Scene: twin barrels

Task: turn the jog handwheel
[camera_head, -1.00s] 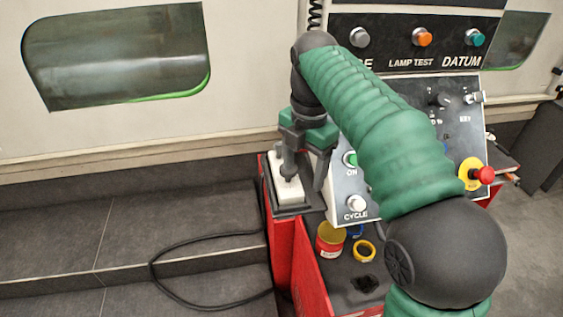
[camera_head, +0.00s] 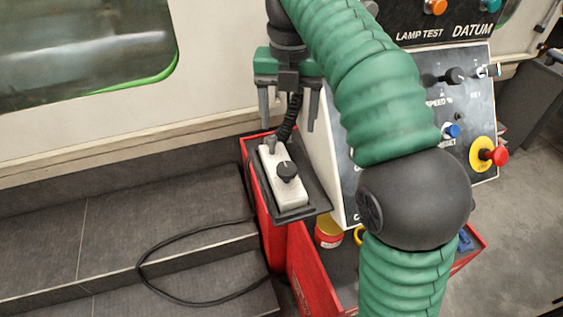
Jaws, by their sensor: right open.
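The jog handwheel appears to be the black round knob (camera_head: 286,170) on a white hand-held box (camera_head: 289,194). The box lies in a dark holder on the red cart, left of the sloping panel. A small grey stub (camera_head: 271,142) stands at its far end. My right gripper (camera_head: 287,122) points down with its two fingers spread, empty. In the picture it is above the far end of the box, apart from the knob. My left gripper is not in view.
The control panel (camera_head: 462,107) stands right, partly behind my right arm, with a red emergency button (camera_head: 497,156) sticking out. A red cart (camera_head: 318,281) holds a tin (camera_head: 328,232). A coiled cord (camera_head: 291,117) rises behind the box. A black cable (camera_head: 150,262) loops left.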

